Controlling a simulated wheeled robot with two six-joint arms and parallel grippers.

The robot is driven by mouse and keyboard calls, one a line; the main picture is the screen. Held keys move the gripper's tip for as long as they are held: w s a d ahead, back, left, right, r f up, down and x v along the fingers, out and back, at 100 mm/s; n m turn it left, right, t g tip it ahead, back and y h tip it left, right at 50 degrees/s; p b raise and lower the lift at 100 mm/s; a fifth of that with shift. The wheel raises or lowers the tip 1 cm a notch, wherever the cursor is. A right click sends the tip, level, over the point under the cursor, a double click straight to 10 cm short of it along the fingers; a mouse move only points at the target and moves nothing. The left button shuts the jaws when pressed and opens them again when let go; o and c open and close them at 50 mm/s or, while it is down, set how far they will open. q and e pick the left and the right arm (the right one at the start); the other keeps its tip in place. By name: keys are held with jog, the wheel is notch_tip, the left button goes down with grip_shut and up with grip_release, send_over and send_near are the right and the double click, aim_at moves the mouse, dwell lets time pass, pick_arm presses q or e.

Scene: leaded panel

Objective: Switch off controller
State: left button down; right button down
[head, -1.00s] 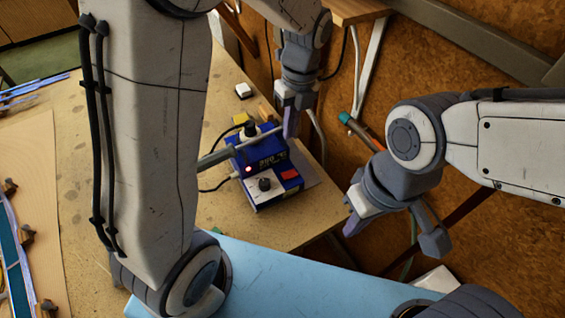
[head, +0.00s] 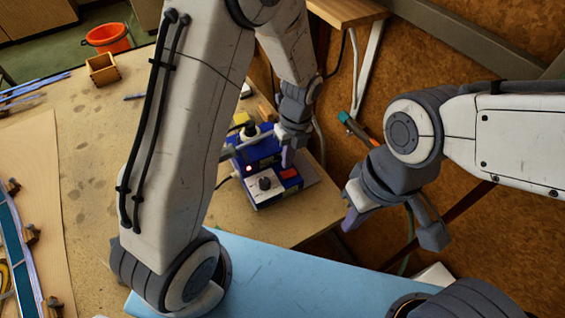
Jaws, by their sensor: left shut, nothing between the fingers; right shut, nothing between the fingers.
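The controller (head: 262,187) is a blue box with a pale front panel, on the table near its right edge. Its panel has a black knob (head: 265,184), a red switch (head: 289,174) on the right and a glowing red light (head: 249,168) on the left. My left gripper (head: 287,160) is shut and empty, pointing down just above the red switch. I cannot tell whether its tips touch the controller. The gripper hides part of the controller's display. My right gripper (head: 349,221) is shut and empty, off to the right, clear of the controller.
A grey rod-like tool (head: 232,151) lies by the controller's left rear. A yellow block (head: 241,118) is behind it. A wooden box (head: 101,69) and an orange bucket (head: 108,38) are at the back left. A leaded panel (head: 18,262) lies at far left.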

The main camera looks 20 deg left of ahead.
aim_at(285, 174)
pick_arm(q)
jog(key=shift+s+a+f, duration=0.15)
jog(key=shift+f, duration=1.55)
jog(key=shift+s+a+f, duration=0.1)
jog(key=shift+s+f, duration=0.05)
jog(key=shift+f, duration=0.1)
jog(key=shift+p, duration=0.35)
